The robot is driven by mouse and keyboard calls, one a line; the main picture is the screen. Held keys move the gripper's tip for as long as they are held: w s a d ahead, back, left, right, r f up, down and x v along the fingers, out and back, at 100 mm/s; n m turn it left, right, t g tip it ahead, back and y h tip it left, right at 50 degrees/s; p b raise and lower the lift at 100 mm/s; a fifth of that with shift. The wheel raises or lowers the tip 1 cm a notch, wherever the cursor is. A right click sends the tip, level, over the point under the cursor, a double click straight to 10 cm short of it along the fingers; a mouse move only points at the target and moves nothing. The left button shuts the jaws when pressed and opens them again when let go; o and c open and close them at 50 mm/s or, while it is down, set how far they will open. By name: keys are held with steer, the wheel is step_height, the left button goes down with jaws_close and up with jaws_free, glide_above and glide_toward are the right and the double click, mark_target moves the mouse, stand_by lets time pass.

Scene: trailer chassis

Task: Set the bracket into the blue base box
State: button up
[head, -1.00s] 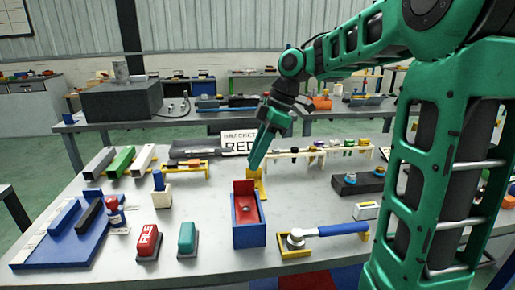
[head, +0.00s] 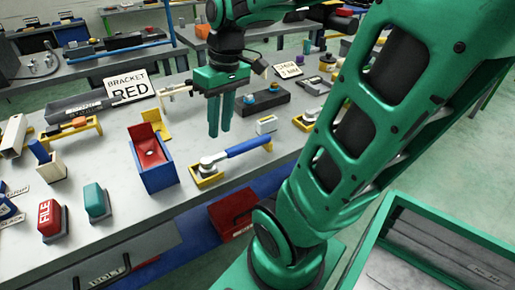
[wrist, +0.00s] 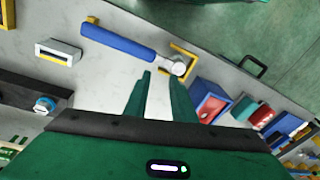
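The blue base box (head: 158,178) stands on the table left of my gripper. The red bracket (head: 150,153) sits inside it, with one plate standing upright at the back and the other lying along the inside. In the wrist view the box (wrist: 223,88) is at the right, with the red bracket (wrist: 209,105) in it. My gripper (head: 219,134) points down, right of the box and apart from it. Its two green fingers are a little apart with nothing between them. Whether the bracket is fully seated cannot be told.
A yellow bracket (head: 160,124) stands behind the box. A red file box (head: 50,222) and teal block (head: 96,202) are at the left. A "BRACKET RED" sign (head: 127,85) stands behind.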

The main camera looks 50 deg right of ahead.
steer(key=s+d+f+m, duration=0.1)
steer(key=s+f+m, duration=0.1)
steer(key=s, duration=0.3)
steer(key=s+d+f+m+g+h, duration=0.1)
steer(key=s+d+f+m, duration=0.1)
steer(key=s, duration=0.4)
steer(key=shift+f+m, duration=0.5)
steer(key=shift+m, duration=0.6)
